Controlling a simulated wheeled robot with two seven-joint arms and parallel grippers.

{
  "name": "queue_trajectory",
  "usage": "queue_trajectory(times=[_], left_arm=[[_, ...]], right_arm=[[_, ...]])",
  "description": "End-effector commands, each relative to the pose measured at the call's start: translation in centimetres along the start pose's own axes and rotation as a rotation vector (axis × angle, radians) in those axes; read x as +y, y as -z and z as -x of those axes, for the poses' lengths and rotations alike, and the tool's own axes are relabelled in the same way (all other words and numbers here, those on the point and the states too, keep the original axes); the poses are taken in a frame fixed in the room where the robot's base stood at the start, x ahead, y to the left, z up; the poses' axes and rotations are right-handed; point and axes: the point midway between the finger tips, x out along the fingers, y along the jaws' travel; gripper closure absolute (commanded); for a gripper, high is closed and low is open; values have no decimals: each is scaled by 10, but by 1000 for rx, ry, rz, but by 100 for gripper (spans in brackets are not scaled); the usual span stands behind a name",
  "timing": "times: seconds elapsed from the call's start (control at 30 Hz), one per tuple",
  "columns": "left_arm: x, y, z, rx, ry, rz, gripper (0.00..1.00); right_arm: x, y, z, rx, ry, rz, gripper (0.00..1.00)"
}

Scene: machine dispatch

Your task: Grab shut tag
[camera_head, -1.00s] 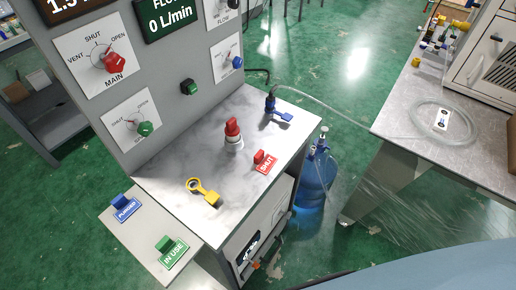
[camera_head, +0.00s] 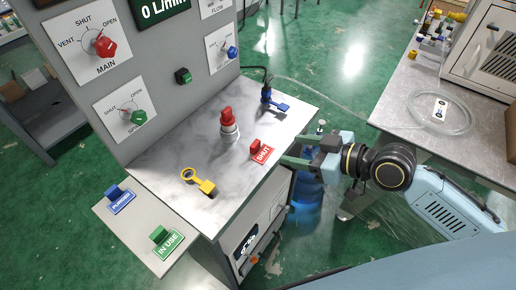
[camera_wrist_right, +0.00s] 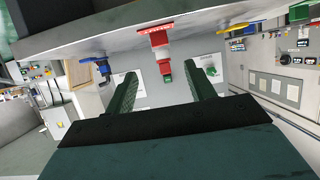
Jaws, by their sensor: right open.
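The red SHUT tag (camera_head: 261,152) stands near the right edge of the marbled bench top (camera_head: 165,150), with its small red grip block upright. It also shows in the right wrist view (camera_wrist_right: 155,29), at the top centre. My right gripper (camera_head: 295,150) is open and empty at the bench's right edge. Its fingers point left toward the tag, with a gap between them and it. In the right wrist view the two dark green fingers (camera_wrist_right: 160,78) spread either side of the tag's line. My left gripper is not in view.
A red-capped white fitting (camera_head: 229,122) stands just behind the tag. A blue key (camera_head: 271,100) and a yellow key (camera_head: 197,182) lie on the bench. PURGED (camera_head: 120,199) and IN USE (camera_head: 166,241) tags sit on a lower shelf. A blue bottle (camera_head: 305,205) stands below my right gripper.

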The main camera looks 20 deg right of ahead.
Motion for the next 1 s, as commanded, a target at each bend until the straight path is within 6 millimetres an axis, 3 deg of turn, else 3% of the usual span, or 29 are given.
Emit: queue_trajectory(times=[0.33,0.63,1.0], left_arm=[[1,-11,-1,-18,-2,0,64],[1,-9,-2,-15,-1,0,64],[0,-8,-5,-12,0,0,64]], right_arm=[[0,1,-61,3,0,-4,45],[-1,-1,-85,2,0,-3,45],[-2,-3,-128,1,0,0,45]])
